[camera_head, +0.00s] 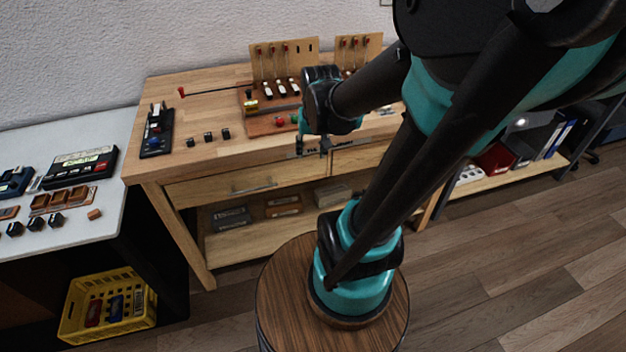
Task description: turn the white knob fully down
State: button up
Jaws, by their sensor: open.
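Small white parts (281,88) stand in a row on the wooden apparatus (266,125) on the workbench; I cannot tell which, if any, is the white knob or how it is turned. My gripper (311,150) is open, pointing down near the front edge of the bench, to the right of and in front of the apparatus. It appears empty. My arm hides part of the apparatus and the right side of the bench.
The workbench (215,112) has a black device (157,132) at its left, a red-tipped rod (212,91) and small dark cubes (208,137). A white table (100,212) with devices stands left, a yellow crate (108,305) below.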

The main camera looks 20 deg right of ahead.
jog(key=s+a+f+n, duration=0.1)
jog(key=s+f+n, duration=0.1)
jog(key=s+f, duration=0.3)
jog(key=shift+s+a+f+n+t, duration=0.15)
jog(key=shift+s+a+n+t, duration=0.2)
jog(key=shift+s, duration=0.35)
dwell(1.9)
